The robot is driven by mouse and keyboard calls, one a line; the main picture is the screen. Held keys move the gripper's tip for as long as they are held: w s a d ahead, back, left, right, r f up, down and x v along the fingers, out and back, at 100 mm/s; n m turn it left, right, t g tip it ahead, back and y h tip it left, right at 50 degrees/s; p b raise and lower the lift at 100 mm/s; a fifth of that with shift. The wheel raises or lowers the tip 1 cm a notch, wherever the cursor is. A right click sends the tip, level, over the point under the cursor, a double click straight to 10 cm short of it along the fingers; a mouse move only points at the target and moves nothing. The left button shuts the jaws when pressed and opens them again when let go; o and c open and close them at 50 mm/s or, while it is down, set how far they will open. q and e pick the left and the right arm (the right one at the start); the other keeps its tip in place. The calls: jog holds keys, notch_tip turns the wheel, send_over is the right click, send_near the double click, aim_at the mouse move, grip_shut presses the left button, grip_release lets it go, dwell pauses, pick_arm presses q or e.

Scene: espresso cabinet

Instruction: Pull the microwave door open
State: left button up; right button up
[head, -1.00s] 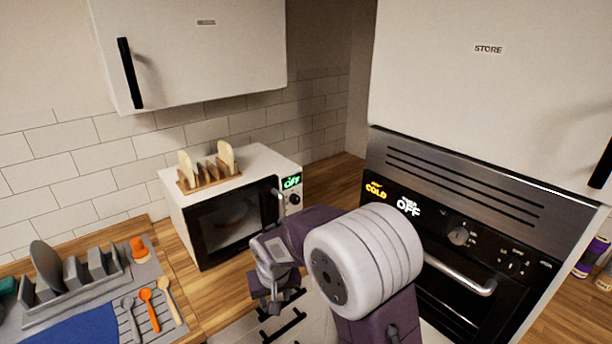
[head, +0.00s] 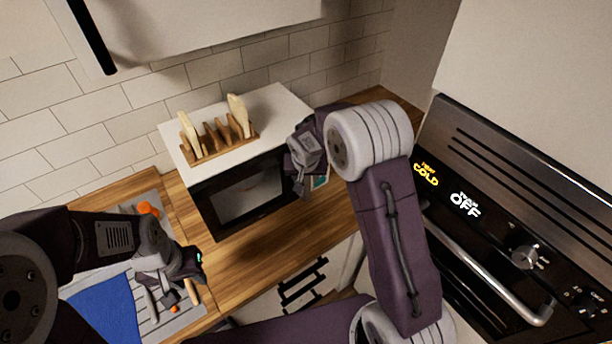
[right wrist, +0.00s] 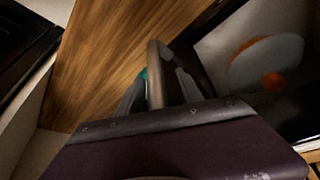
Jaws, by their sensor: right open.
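The microwave (head: 245,195), with a white top and a dark glass door, stands on the wooden counter. Its door looks shut. My right gripper (head: 298,186) is at the door's right side, covering the handle and part of the control panel in the head view. In the right wrist view the handle (right wrist: 154,72) is a pale bar between the two open fingers of my right gripper (right wrist: 158,88). I cannot tell if either finger touches it. My left gripper (head: 185,278) hangs over the drying mat at the lower left; its jaws are unclear.
A wooden rack (head: 220,145) with upright slices sits on the microwave. An oven (head: 480,215) with a long bar handle is at the right. A blue cloth (head: 103,310) and utensils lie at the lower left. Counter in front of the microwave is clear.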

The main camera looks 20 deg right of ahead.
jog(key=shift+w+d+f, duration=0.25)
jog(key=shift+w+f, duration=0.25)
jog(key=shift+f, duration=0.25)
jog(key=shift+w+d+f, duration=0.1)
jog(key=shift+d+f, duration=0.05)
jog(key=shift+f, duration=0.15)
jog(key=shift+s, duration=0.2)
jog(key=shift+s+r, duration=0.1)
jog(key=shift+s, duration=0.1)
jog(key=shift+w, duration=0.25)
grip_shut()
jog(key=shift+w, duration=0.1)
